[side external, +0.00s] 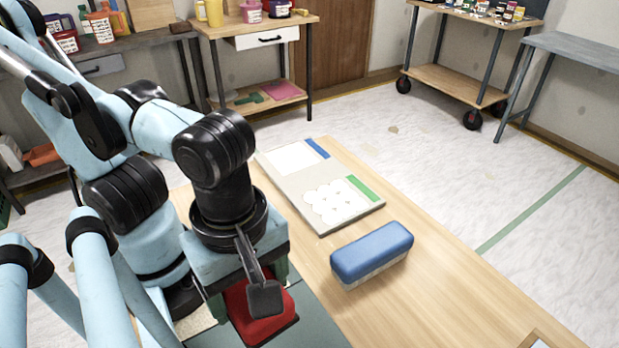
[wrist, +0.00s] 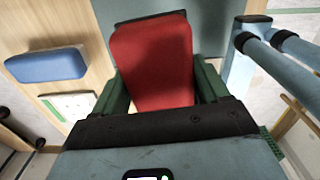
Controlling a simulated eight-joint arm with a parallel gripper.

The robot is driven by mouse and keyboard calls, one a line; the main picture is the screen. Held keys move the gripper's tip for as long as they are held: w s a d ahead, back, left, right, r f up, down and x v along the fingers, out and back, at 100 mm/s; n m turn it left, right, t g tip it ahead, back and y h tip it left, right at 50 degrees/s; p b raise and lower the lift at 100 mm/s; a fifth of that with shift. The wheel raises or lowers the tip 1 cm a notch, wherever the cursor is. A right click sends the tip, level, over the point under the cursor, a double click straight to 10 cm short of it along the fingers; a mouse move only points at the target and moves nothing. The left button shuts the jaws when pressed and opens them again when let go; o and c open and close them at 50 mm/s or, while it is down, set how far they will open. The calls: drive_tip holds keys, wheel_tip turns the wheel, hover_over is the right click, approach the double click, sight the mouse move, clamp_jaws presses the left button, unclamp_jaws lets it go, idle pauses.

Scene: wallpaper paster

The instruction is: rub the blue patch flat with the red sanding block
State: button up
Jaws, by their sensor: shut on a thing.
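The red sanding block (side external: 262,318) is held between the green fingers of my gripper (side external: 252,288), low over the grey-green mat (side external: 315,318) at the table's near left. In the wrist view, the red block (wrist: 152,62) fills the space between the fingers of my gripper (wrist: 160,88), with a dark edge at its far end. I cannot tell whether its underside touches the mat. I cannot make out a blue patch on the mat; my arm and the block hide part of it.
A blue block with a pale base (side external: 371,254) stands on the wooden table right of my gripper. Behind it lies a board (side external: 290,185) with two white panels, one blue-edged, one green-edged with round white spots. Bare wood (side external: 440,300) lies at the right.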

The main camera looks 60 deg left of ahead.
drive_tip(key=o, duration=0.6)
drive_tip(key=c, duration=0.5)
drive_tip(key=shift+o, duration=0.2)
drive_tip(key=shift+w, duration=0.25)
drive_tip(key=w+a+r, duration=0.1)
drive_tip(key=w+a, duration=1.2)
drive_tip(key=w, duration=0.4)
drive_tip(key=a+f+n, duration=0.1)
drive_tip(key=a+f, duration=0.1)
drive_tip(key=a, duration=2.4)
drive_tip(key=shift+s, duration=0.1)
